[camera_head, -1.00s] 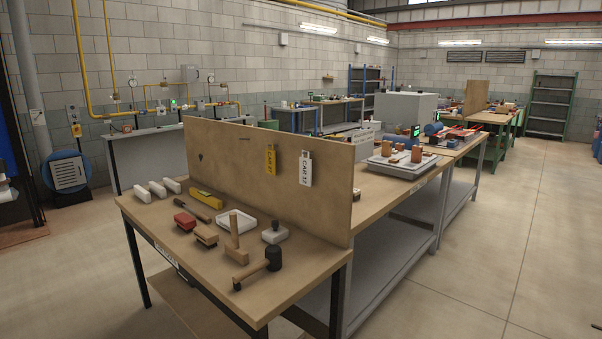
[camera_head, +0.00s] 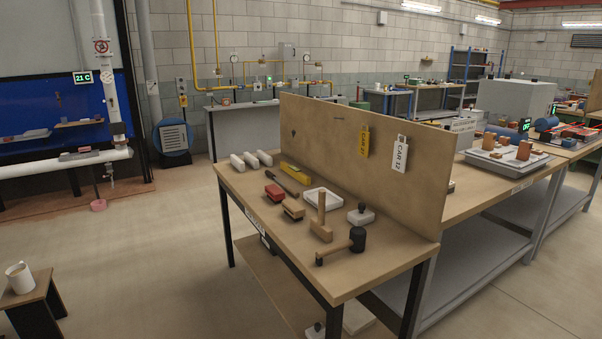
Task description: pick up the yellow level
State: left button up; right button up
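The yellow level (camera_head: 294,172) lies on the wooden workbench (camera_head: 257,207), near the foot of the upright wooden board (camera_head: 345,148). A file-like tool with a dark handle (camera_head: 281,182) lies just in front of it. White blocks (camera_head: 251,160) sit to its left and a white tray (camera_head: 322,198) to its right. Neither of my grippers is in view.
A small stool with a mug (camera_head: 19,277) stands at lower left. The floor (camera_head: 160,240) left of the bench is clear.

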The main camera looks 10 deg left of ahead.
aim_at(292, 171)
jog(key=i+j, duration=0.15)
jog(key=j, duration=0.2)
jog(key=i+j, duration=0.1)
jog(key=j, duration=0.3)
jog(key=i+j, duration=0.15)
jog(key=j, duration=0.2)
jog(key=i+j, duration=0.15)
jog(key=j, duration=0.2)
jog(key=i+j, duration=0.15)
jog(key=j, duration=0.2)
